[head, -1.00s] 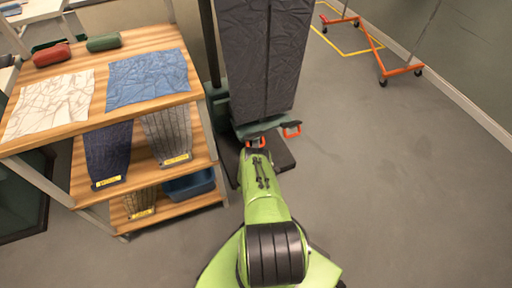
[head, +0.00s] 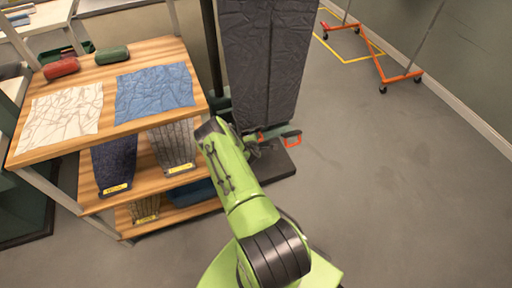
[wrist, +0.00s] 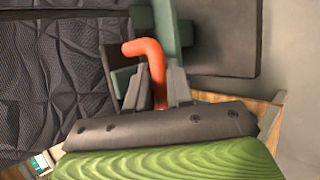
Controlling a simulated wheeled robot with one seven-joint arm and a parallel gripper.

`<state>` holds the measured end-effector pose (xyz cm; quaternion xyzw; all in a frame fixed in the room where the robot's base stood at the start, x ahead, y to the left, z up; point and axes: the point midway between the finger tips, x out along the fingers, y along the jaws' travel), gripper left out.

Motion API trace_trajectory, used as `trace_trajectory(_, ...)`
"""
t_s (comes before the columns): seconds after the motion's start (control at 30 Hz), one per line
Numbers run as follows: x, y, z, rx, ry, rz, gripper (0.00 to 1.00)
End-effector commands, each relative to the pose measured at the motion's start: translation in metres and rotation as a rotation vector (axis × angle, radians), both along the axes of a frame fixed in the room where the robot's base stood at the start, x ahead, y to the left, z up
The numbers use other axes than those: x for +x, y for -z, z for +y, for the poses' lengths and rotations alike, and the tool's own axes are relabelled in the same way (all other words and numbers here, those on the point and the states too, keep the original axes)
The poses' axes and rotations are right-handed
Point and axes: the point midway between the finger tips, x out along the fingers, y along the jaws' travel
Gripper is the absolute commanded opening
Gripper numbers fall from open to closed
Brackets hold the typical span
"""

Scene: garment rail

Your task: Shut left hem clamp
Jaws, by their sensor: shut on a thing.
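The dark grey garment (head: 262,65) hangs over a dark base, with a green hem bar (head: 275,132) at its lower edge. The left hem clamp's orange-red handle (head: 261,137) shows only in part behind my gripper (head: 262,149) in the head view. In the wrist view the bent orange handle (wrist: 154,65) stands between the two grey fingers of my gripper (wrist: 153,87), which are shut on it. The right clamp's orange handle (head: 292,141) sticks out to the right, apart from my gripper. The clamp's jaw on the fabric is not clear.
A wooden shelf unit (head: 150,52) stands close on the left, with cloths, two rolls and hanging samples. My arm passes near its right edge. An orange wheeled rail (head: 390,76) stands at the back right. The grey floor (head: 400,190) on the right is clear.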

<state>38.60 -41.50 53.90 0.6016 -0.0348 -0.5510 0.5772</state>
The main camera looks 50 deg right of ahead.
Motion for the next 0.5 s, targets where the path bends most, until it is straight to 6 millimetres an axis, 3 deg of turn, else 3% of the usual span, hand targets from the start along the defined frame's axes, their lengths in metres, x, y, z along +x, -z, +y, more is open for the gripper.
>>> trace_trajectory(0.5, 0.019, -0.013, -0.011, -0.007, -0.001, -0.011, 0.0)
